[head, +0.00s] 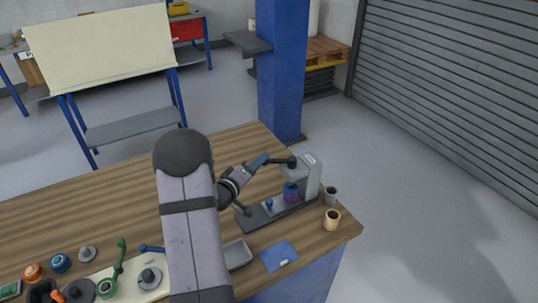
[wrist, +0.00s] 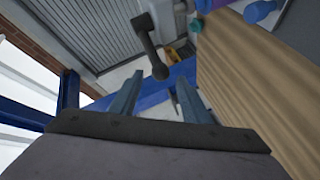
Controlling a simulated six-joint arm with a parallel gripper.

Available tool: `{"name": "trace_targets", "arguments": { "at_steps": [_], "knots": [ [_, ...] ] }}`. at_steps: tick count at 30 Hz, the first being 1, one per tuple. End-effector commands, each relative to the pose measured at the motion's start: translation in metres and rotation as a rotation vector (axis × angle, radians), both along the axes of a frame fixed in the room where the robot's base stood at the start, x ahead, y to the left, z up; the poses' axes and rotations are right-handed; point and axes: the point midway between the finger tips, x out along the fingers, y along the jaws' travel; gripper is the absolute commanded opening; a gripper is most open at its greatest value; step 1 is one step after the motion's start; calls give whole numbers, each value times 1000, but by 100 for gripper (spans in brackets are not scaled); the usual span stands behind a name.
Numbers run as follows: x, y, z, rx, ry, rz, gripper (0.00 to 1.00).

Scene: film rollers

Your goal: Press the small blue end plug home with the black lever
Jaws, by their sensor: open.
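The grey press (head: 310,176) stands at the right end of the table. Its black lever (head: 283,161) sticks out to the left near the top. In the wrist view the lever (wrist: 151,45) ends in a round knob that appears between my fingertips; contact cannot be told. My gripper (head: 264,157) is open, with blue fingers, beside the lever; its fingers also show in the wrist view (wrist: 160,78). A purple roller (head: 291,196) stands upright under the press head, with blue at its top. That blue part may be the end plug; its seating cannot be told.
A dark base (head: 262,219) with a small blue piece (head: 269,203) extends left of the press. A grey cup (head: 330,196) and a tan cup (head: 332,219) stand near the right edge. A grey tray (head: 238,255) and blue card (head: 278,256) lie in front.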

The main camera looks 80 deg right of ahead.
Motion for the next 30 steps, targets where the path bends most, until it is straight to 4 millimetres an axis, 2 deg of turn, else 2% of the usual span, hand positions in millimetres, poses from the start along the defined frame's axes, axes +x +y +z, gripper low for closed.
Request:
{"name": "trace_targets", "arguments": {
  "at_steps": [3, 11, 24, 30],
  "knots": [
    [-7, -1, -1, 19, -24, -19, 43],
    [-9, -6, -4, 22, -30, -22, 43],
    [-21, -53, -14, 23, -32, -21, 43],
    [-23, -66, -17, 22, -32, -20, 43]
  ]
}}
